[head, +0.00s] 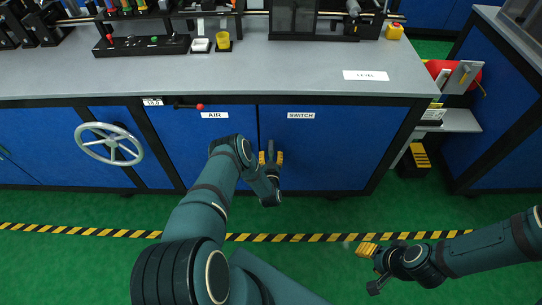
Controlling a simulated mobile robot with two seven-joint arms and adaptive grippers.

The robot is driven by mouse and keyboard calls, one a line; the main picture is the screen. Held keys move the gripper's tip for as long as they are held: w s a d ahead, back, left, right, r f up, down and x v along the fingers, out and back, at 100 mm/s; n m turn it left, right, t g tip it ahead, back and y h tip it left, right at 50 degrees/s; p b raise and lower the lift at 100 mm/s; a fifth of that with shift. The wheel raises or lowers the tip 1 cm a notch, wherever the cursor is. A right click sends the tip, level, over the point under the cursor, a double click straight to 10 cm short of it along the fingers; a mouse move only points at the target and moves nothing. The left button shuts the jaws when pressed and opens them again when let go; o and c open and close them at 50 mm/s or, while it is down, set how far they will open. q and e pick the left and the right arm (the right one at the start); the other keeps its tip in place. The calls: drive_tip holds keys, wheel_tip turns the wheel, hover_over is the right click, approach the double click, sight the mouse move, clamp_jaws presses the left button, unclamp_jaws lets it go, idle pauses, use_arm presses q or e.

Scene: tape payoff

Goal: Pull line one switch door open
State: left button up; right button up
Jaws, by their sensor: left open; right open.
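The blue switch door (325,150), under the white label SWITCH (301,115), is the right-hand door of the pair below the grey bench and looks closed. My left gripper (271,157) is open at the door's left edge, its yellow-padded fingers either side of a small grey upright piece that looks like the handle. I cannot tell if the fingers touch it. My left wrist hides part of the seam between the doors. My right gripper (371,267) is open and empty above the green floor, lower right, apart from the cabinet.
The blue air door (178,145) is left of the switch door, with a red-tipped lever (199,106) above it. A grey handwheel (109,144) is further left. A black-and-yellow floor stripe (310,237) crosses open green floor. Another blue cabinet (500,110) stands at right.

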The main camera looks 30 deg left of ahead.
use_arm(q)
drive_tip(key=shift+w+a, duration=0.15)
drive_tip(key=shift+w, duration=0.15)
clamp_jaws()
drive_tip(key=shift+s+r, duration=0.1)
